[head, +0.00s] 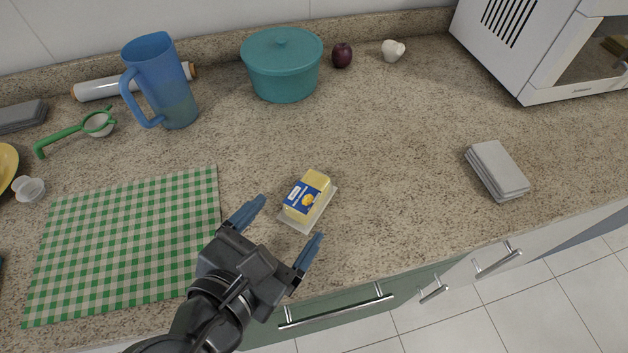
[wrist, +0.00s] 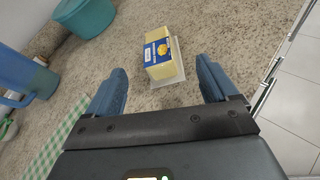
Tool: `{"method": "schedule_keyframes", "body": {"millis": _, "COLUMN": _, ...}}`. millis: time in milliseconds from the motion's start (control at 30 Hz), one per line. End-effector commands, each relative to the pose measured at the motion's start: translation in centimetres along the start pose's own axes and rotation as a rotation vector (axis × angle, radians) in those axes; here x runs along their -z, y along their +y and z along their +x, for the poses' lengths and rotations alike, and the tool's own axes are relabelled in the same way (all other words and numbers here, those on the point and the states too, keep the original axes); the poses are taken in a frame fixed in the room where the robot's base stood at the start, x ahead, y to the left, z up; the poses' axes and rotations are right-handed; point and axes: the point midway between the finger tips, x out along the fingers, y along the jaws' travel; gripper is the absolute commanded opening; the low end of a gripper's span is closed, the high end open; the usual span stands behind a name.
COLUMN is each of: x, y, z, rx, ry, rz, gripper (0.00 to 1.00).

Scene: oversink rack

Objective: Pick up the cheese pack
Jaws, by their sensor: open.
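The cheese pack (head: 307,198) is a yellow block with a blue label on a pale tray, lying on the speckled stone counter. In the wrist view the cheese pack (wrist: 160,55) is just beyond the fingertips, roughly centred between them. My gripper (head: 284,224) is open and empty, its blue fingers pointing towards the pack from the front-left. In the wrist view my gripper (wrist: 165,78) shows both fingers spread wide, with no visible contact with the pack.
A green checked cloth (head: 130,245) lies left of the pack. A blue pitcher (head: 160,85), teal pot (head: 282,68), dark red onion (head: 342,55) and garlic (head: 393,50) stand behind. Grey folded cloths (head: 497,169) lie right. The counter around the pack is clear; its front edge is close.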

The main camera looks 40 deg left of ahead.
Motion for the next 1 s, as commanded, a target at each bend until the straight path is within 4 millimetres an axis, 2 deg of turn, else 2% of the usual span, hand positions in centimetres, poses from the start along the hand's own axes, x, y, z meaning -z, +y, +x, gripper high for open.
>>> {"method": "schedule_keyframes", "body": {"millis": 500, "x": 0.2, "y": -0.1, "z": 6.2, "rx": 0.001, "ry": 0.000, "rz": 0.000, "gripper": 0.86}}
{"method": "schedule_keyframes", "body": {"millis": 833, "x": 0.2, "y": -0.1, "z": 6.8, "rx": 0.000, "ry": 0.000, "rz": 0.001, "gripper": 0.85}}
{"method": "schedule_keyframes", "body": {"millis": 1000, "x": 0.2, "y": -0.1, "z": 6.8, "rx": 0.000, "ry": 0.000, "rz": 0.001, "gripper": 0.69}}
